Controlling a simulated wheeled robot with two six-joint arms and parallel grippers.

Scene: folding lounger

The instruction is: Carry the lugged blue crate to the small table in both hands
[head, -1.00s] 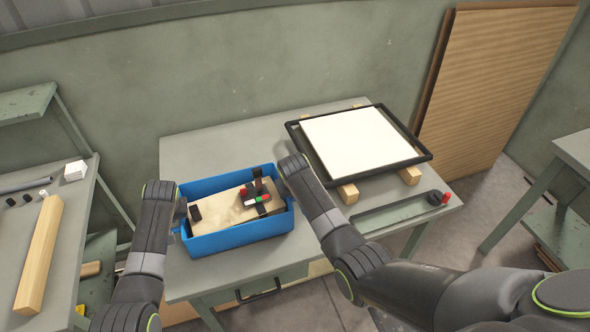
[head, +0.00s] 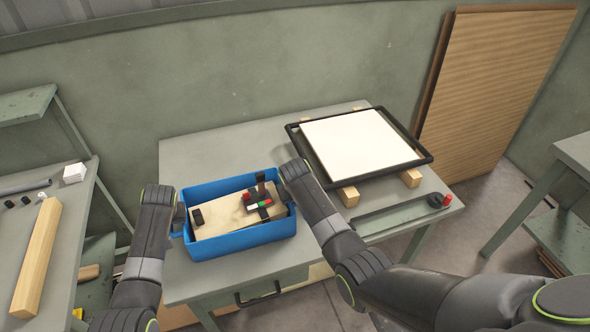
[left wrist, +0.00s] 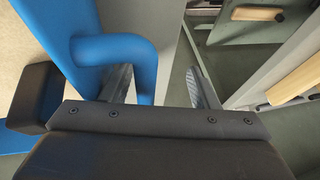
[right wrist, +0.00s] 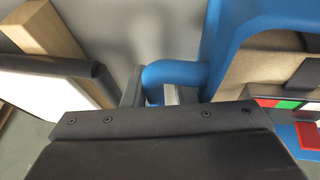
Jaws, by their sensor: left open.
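The blue crate (head: 240,240) sits on a grey table (head: 235,150). It holds a beige board, dark blocks and a small part with red, green and white pieces. My left gripper (head: 178,219) is at the crate's left end. In the left wrist view its open fingers (left wrist: 165,88) stand either side of a blue lug (left wrist: 125,48), with a clear gap on one side. My right gripper (head: 288,190) is at the crate's right end. In the right wrist view its fingers (right wrist: 152,95) close tightly around the other lug (right wrist: 172,73); the contact is partly hidden.
A black-rimmed tray with a white panel (head: 360,142) lies on wooden blocks right of the crate. A shallow tray with a red knob (head: 447,200) is at the right edge. Another table (head: 577,150) stands far right. A bench with a timber (head: 38,255) is left.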

